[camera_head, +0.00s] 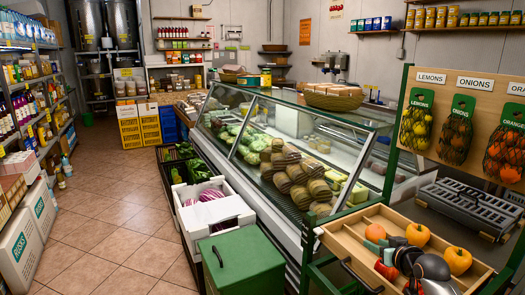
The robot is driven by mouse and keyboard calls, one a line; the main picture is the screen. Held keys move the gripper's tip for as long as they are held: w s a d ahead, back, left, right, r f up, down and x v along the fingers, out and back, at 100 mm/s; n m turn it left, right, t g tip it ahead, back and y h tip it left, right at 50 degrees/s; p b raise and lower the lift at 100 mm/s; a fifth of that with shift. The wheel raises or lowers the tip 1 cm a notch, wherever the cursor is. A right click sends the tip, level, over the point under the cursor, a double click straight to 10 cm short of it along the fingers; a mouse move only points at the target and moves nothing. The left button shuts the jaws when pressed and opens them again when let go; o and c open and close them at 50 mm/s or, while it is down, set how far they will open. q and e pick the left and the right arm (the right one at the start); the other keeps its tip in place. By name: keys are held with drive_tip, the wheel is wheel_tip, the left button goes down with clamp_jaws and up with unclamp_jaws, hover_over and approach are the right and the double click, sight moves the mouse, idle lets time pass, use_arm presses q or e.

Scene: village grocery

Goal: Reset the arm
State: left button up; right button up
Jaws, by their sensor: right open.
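My right gripper (379,257) comes in from the bottom right, over the wooden tray. The wooden tray (343,234) holds orange fruits: one at the back (418,234), one at the right (458,260) and one at the left (375,232). The left fruit is just beyond the fingertips; I cannot tell whether they touch. My left gripper is not in view.
A glass display counter (277,107) runs behind the tray. A green lidded box (243,262) and a white crate (214,211) stand left of it. A board with hanging produce nets (455,130) rises at right. The tiled aisle (110,225) is clear.

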drive_tip(key=w+d+r+t+h, duration=0.2)
drive_tip(key=d+r+t+h, duration=0.15)
drive_tip(key=r, duration=0.35)
drive_tip(key=s+a+f+n+g+y, duration=0.1)
drive_tip(key=s+a+f+g+y, duration=0.1)
drive_tip(key=s+a+f, duration=0.55)
drive_tip(key=s+a+f+n+g+y, duration=0.1)
drive_tip(key=s+a+f, duration=0.2)
drive_tip(key=s+f, duration=0.9)
drive_tip(key=s+a+f+g, duration=0.1)
drive_tip(key=s+a+f, duration=0.1)
drive_tip(key=s+f, duration=0.2)
drive_tip(key=s+a+f+g+y, duration=0.1)
drive_tip(key=s+a+f, duration=0.2)
drive_tip(key=s, duration=0.7)
drive_tip(key=s+a+f+m+g, duration=0.1)
drive_tip(key=s+a+f+g, duration=0.1)
drive_tip(key=s+f, duration=0.3)
drive_tip(key=s, duration=0.2)
drive_tip(key=shift+s+a, duration=0.3)
drive_tip(key=shift+a, duration=0.05)
drive_tip(key=shift+f+y, duration=0.1)
drive_tip(key=shift+y, duration=0.15)
